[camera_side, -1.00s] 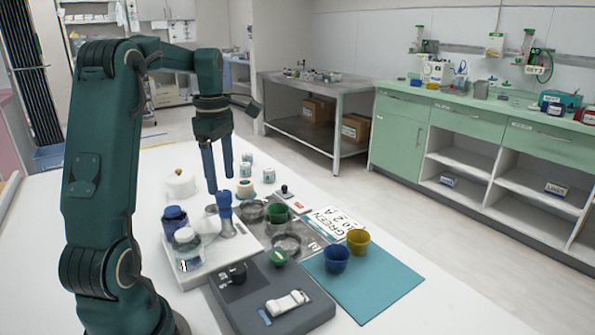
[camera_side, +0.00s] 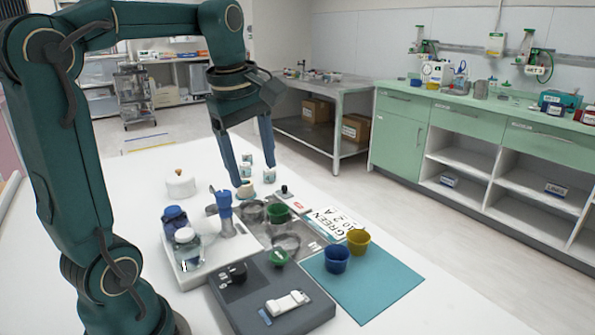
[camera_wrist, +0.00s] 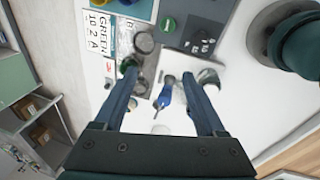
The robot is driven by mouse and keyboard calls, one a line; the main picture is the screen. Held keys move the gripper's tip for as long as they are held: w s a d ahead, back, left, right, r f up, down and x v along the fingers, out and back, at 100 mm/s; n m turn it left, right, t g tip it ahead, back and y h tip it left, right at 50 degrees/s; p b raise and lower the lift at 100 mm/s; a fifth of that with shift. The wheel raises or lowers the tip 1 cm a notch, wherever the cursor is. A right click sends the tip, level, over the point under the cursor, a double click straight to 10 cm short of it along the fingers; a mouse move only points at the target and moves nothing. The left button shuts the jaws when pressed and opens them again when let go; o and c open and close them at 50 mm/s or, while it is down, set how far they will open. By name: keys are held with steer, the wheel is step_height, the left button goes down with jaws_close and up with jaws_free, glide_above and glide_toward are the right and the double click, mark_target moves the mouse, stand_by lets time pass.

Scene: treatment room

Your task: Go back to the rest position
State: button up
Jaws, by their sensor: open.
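My gripper (camera_side: 258,165) is open, with its two blue fingers spread apart and pointing down above the table. Nothing is between the fingers in the side view. That blue-topped item (camera_side: 225,206) stands on the white tray in the side view. The fingertips appear close to small labelled jars behind it; the exact height above the table cannot be told.
A white tray (camera_side: 192,278) holds bottles at the left. The white table (camera_side: 440,315) is clear at front right.

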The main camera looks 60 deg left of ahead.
steer(key=s+d+f+m+t, duration=0.1)
steer(key=s+d+f+m, duration=0.1)
steer(key=m, duration=0.4)
steer(key=s+d+f+m+t, duration=0.1)
steer(key=s+d+f+m, duration=0.1)
steer(key=d+m, duration=0.3)
steer(key=s+d+f+m+t+h, duration=0.1)
steer(key=s+d+f+m, duration=0.1)
steer(key=m, duration=0.6)
steer(key=shift+s+d, duration=0.75)
steer(key=shift+d, duration=0.5)
